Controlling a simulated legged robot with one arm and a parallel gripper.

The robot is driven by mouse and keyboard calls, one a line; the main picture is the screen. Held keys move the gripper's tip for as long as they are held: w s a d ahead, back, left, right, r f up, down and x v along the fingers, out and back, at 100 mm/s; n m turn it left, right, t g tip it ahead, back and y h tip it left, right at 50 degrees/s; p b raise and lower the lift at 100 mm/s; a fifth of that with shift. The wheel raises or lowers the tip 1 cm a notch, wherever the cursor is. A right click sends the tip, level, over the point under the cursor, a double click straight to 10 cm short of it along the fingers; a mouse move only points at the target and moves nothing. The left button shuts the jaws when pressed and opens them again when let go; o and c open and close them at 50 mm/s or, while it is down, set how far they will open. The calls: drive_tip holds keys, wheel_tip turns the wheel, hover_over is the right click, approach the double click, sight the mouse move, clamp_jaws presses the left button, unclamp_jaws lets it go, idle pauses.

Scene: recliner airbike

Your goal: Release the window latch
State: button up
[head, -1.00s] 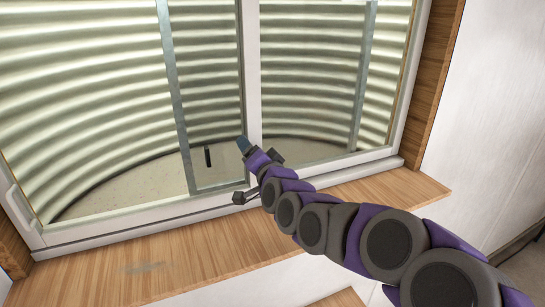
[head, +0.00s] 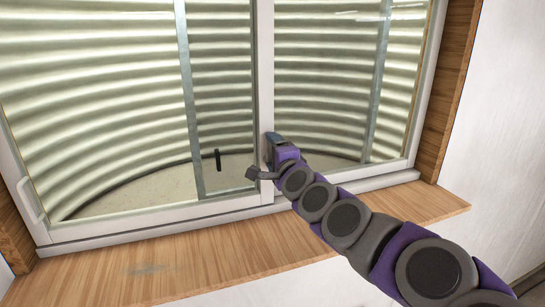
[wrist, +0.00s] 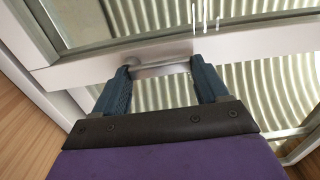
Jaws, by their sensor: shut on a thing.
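The window (head: 264,90) has a white frame with a central upright. My gripper (head: 272,140) is at this upright, a little above the sill. In the wrist view, the pale metal window latch (wrist: 160,58) lies on the white frame between the two blue fingers of my gripper (wrist: 163,75). The fingers stand well apart, one at each end of the latch, and are shut on it. In the head view my gripper hides the latch.
A wooden sill (head: 190,262) runs below the window, with a grey smudge at its left. A white handle (head: 30,200) is on the left side of the frame. A small dark upright piece (head: 217,159) shows at the glass. Corrugated metal curves outside.

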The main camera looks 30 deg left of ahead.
drive_tip(key=shift+a+f, duration=0.1)
drive_tip(key=shift+f, duration=0.2)
drive_tip(key=o, duration=1.5)
drive_tip(key=shift+w+a, duration=0.1)
drive_tip(key=shift+a, duration=0.1)
drive_tip(key=shift+r, duration=0.1)
drive_tip(key=shift+d, duration=0.15)
drive_tip(key=b+v, duration=0.1)
drive_tip(key=v, duration=1.6)
drive_tip(key=shift+b, duration=0.35)
